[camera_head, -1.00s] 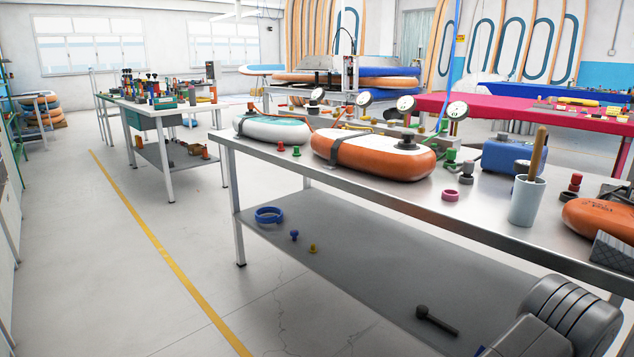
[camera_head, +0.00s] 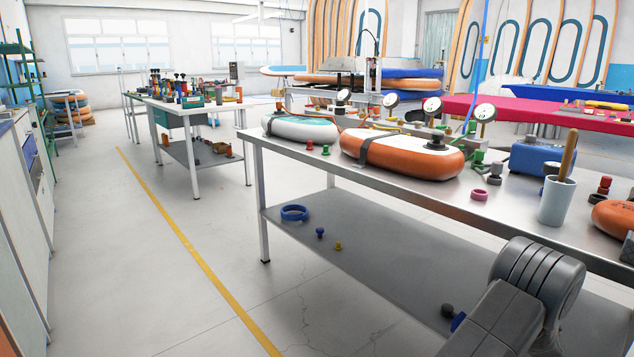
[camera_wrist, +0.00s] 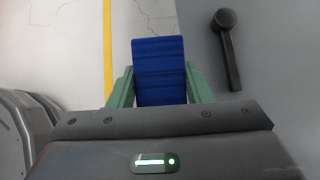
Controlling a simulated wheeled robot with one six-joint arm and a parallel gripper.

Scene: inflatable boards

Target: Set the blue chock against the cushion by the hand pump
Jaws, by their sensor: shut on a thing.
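The blue chock (camera_wrist: 159,72) is a ribbed block between the green fingers of my gripper (camera_wrist: 160,88) in the wrist view. The gripper is shut on it, above the floor near the shelf edge. In the head view my arm hides the gripper; a small blue patch (camera_head: 458,321) shows beside it. An orange and white cushion (camera_head: 400,158) with a dark strap lies on the steel bench, beside a teal and white cushion (camera_head: 300,127). Part of another orange cushion (camera_head: 614,217) shows at the right edge. I cannot tell which object is the hand pump.
The steel bench (camera_head: 480,205) also bears a cup with a wooden handle (camera_head: 557,200), a blue box (camera_head: 543,158) and gauges. Its lower shelf (camera_head: 375,245) holds a blue ring (camera_head: 294,213) and a black tool (camera_wrist: 228,50). The floor at left is clear.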

